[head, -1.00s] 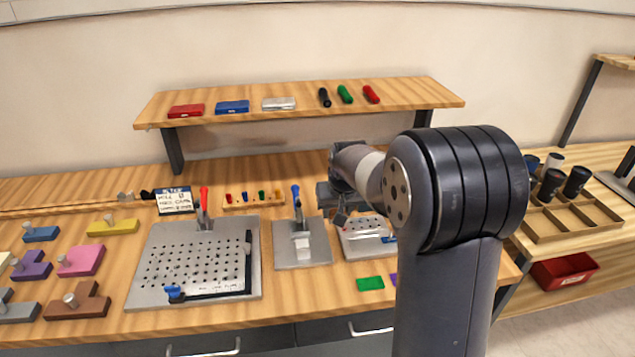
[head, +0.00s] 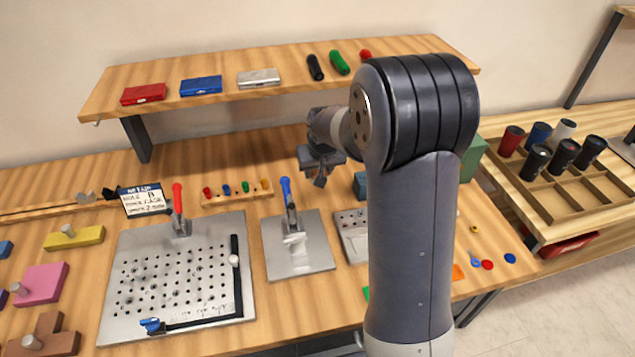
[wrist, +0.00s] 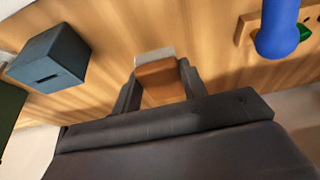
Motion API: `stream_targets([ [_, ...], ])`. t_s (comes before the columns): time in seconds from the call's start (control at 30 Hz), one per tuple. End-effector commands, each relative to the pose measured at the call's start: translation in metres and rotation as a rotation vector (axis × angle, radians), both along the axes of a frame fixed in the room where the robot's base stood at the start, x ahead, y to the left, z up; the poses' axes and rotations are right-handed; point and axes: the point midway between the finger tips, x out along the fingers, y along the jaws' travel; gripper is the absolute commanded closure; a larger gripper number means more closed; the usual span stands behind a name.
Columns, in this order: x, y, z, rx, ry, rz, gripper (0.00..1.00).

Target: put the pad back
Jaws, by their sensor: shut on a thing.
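My gripper (head: 320,178) is in the air in front of the shelf's underside, above the back of the bench. In the wrist view my gripper (wrist: 160,88) is shut on a small block, which looks like the pad (wrist: 160,78), orange-brown with a grey edge. In the head view the held pad is too small and dark to make out clearly. A slotted blue-grey box (wrist: 50,58) is left of the gripper in the wrist view; in the head view the box (head: 360,185) is partly hidden behind my arm.
A clamp plate with a blue handle (head: 286,190) and a perforated plate (head: 180,275) with a red-handled clamp stand on the bench. A peg rack (head: 237,194) lies behind them. The shelf (head: 290,92) overhangs the back. My arm hides part of the right bench.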

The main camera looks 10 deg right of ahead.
Motion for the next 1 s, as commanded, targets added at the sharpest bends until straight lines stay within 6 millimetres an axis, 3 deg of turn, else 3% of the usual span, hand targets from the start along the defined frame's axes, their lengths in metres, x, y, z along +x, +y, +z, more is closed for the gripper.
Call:
stream_targets([
  [0.4,0.000,0.000,-0.049,0.000,0.001,0.000,0.81],
  [0.8,0.000,0.000,-0.057,0.000,-0.002,0.000,0.81],
  [0.83,0.000,0.000,-0.056,0.000,-0.002,0.000,0.59],
  [1.0,0.000,0.000,-0.055,0.000,-0.002,0.000,0.45],
])
